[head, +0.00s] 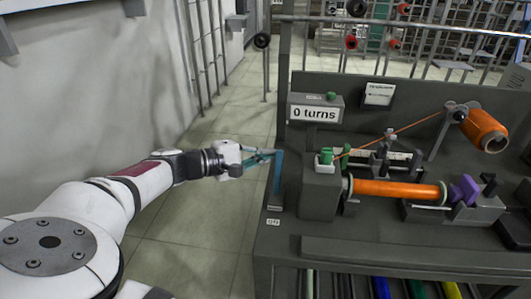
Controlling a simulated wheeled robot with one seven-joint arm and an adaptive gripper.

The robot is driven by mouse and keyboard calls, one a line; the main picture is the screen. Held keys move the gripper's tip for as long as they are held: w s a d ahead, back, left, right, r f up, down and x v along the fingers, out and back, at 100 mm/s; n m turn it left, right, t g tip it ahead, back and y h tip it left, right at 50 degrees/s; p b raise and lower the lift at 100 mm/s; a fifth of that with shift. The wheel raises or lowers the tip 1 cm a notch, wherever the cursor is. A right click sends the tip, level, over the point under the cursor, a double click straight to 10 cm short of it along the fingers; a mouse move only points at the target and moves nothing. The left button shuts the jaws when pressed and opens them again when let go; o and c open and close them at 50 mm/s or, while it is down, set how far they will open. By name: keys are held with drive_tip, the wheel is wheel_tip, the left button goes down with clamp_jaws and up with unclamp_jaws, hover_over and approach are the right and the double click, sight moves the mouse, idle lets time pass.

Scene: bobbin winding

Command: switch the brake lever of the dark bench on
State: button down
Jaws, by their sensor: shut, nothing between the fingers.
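The dark bench (390,250) stands at the right. A blue upright lever (278,174) rises from the bench's left end, above a small white label (273,221); I take it to be the brake lever, and the label is too small to read. My gripper (272,153) reaches in from the left. Its fingers are shut and empty, with the tips right beside the lever's upper end. I cannot tell whether they touch it.
The counter (314,112) reads "0 turns". An orange bobbin (395,189) lies on the winder with a purple piece (464,190) at its right end. An orange spool (484,130) feeds a thread to it. A wall stands left; the floor between is clear.

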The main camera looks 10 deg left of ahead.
drive_tip(key=shift+s, duration=0.1)
idle(0.3)
drive_tip(key=shift+s+r, duration=0.15)
drive_tip(key=shift+s, duration=0.05)
drive_tip(key=shift+m+p, duration=0.3)
drive_tip(key=s+r+m+t+h+p, duration=0.1)
drive_tip(key=s+m+t+h+p, duration=0.1)
drive_tip(key=s+p, duration=0.3)
drive_tip(key=shift+s+m+h, duration=0.3)
drive_tip(key=shift+s+m, duration=0.2)
drive_tip(key=shift+m, duration=0.3)
drive_tip(key=shift+s+f, duration=0.15)
drive_tip(key=shift+f, duration=0.05)
